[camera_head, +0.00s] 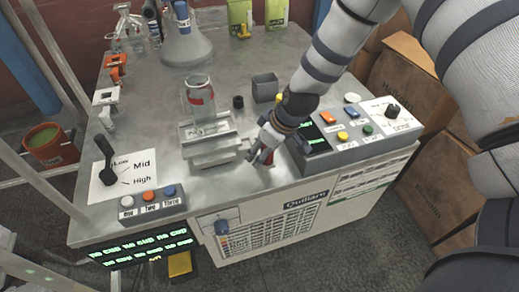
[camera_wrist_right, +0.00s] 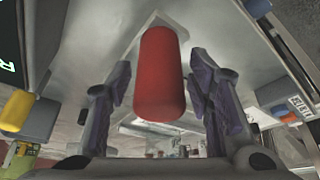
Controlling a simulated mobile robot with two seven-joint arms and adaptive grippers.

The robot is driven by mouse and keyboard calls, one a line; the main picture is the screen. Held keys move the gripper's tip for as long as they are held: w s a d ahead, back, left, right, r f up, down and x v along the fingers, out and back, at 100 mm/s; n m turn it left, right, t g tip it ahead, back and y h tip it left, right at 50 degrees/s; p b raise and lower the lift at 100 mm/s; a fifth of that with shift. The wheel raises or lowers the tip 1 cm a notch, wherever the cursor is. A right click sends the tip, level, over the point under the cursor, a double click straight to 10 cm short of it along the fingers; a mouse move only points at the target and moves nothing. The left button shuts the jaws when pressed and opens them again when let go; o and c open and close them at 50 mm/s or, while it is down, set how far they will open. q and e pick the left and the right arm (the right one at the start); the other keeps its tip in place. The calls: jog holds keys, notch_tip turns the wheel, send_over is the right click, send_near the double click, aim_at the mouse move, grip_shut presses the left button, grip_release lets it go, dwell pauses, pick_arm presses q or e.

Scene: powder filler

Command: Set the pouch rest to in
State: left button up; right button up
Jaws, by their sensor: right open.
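A grey stepped metal block (camera_head: 212,158) with a small label, which looks like the pouch rest, stands on the front middle of the worktop. A clear jar with a red mark (camera_head: 200,97) stands upright at its back. My right gripper (camera_head: 264,158) is low at the block's right side, pointing down. A red rounded knob, mostly hidden by the gripper in the head view, shows large in the right wrist view (camera_wrist_right: 159,75). It lies between the two spread fingers (camera_wrist_right: 160,105), with gaps on both sides. Whether it joins the block is hidden. My left gripper is out of view.
A control box with coloured buttons (camera_head: 352,142) stands close to the right of my gripper. A lever on a Low/Mid/High plate (camera_head: 107,165) and a button box (camera_head: 150,203) are at the left front.

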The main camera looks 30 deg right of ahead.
grip_shut()
jog(key=shift+w, duration=0.15)
